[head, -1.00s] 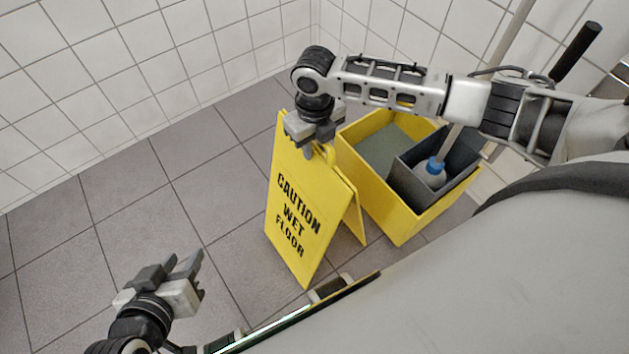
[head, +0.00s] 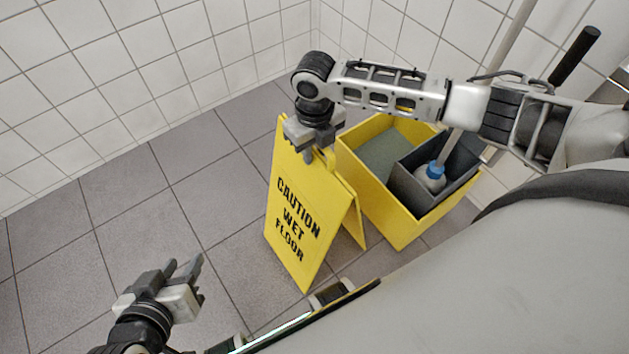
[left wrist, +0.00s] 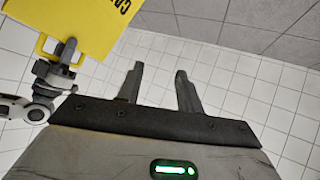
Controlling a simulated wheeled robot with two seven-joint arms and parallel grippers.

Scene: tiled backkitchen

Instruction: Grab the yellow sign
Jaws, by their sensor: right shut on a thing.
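The yellow sign (head: 300,215) is a folding floor stand reading "CAUTION WET FLOOR" and stands upright with its two panels spread, in the middle of the head view. My right gripper (head: 312,147) is at its top edge, pointing down and shut on it near the handle. The sign (left wrist: 88,22) and the right gripper also show in the left wrist view, at the upper left. My left gripper (head: 185,268) is low at the left of the head view, apart from the sign. Its two fingers (left wrist: 158,88) are spread with nothing between them.
A yellow mop bucket (head: 400,225) with a dark grey inner bin (head: 402,180) stands right behind the sign on its right side. A mop handle (head: 490,75) rises from it. Tiled walls (head: 130,70) close off the back. Grey floor (head: 150,190) left of the sign is clear.

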